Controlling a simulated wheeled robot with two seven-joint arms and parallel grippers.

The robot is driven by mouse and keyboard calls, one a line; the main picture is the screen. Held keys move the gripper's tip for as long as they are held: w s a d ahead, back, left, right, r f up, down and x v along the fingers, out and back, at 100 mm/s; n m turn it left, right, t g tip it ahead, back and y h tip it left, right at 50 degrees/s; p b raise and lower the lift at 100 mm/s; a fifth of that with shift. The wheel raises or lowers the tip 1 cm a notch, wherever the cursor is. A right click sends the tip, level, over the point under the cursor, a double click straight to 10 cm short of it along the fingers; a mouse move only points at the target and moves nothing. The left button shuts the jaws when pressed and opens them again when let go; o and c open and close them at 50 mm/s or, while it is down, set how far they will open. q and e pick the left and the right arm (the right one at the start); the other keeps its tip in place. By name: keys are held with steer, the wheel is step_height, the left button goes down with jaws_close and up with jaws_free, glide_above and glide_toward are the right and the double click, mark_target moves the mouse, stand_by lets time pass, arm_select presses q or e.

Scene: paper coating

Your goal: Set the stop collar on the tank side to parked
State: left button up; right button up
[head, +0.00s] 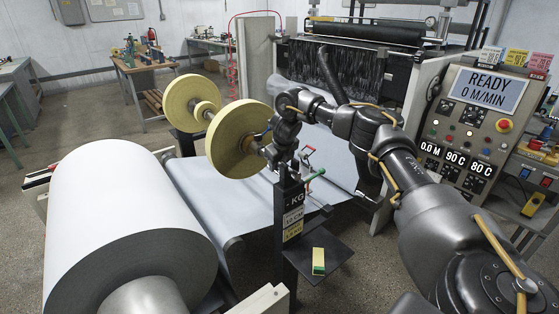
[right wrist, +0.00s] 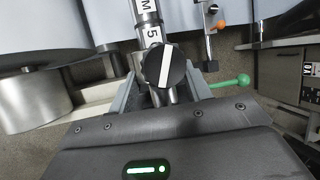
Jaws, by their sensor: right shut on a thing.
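A black round knob with a white stripe (right wrist: 164,66) sits between the fingers of my right gripper (right wrist: 165,88) in the right wrist view. The gripper is shut on it. I cannot tell which part is the stop collar. A lever with a green ball (right wrist: 242,80) stands just right of the fingers. In the head view my right gripper (head: 274,150) is above the dark post (head: 290,215) marked KG, beside the yellow discs, and the knob is hidden. My left gripper is not in view.
Two large yellow discs (head: 240,145) stand close left of my right gripper. A big white paper roll (head: 125,215) fills the lower left. A small shelf (head: 330,245) bears a green and yellow block (head: 318,262). The control panel (head: 465,130) reads READY, 0 M/MIN.

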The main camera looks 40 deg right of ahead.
steer(key=o, duration=1)
steer(key=shift+w, duration=0.1)
steer(key=o, duration=0.4)
steer(key=shift+c, duration=0.2)
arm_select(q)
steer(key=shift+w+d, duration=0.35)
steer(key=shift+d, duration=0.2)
arm_select(e)
steer(key=shift+r, duration=0.25)
steer(key=b+v, duration=0.1)
steer(key=v, duration=0.3)
steer(key=shift+a+r, duration=0.1)
steer(key=shift+r, duration=0.1)
steer(key=p+v, duration=0.1)
steer(key=v, duration=0.5)
steer(key=shift+s+p, duration=0.25)
steer(key=shift+p, duration=0.15)
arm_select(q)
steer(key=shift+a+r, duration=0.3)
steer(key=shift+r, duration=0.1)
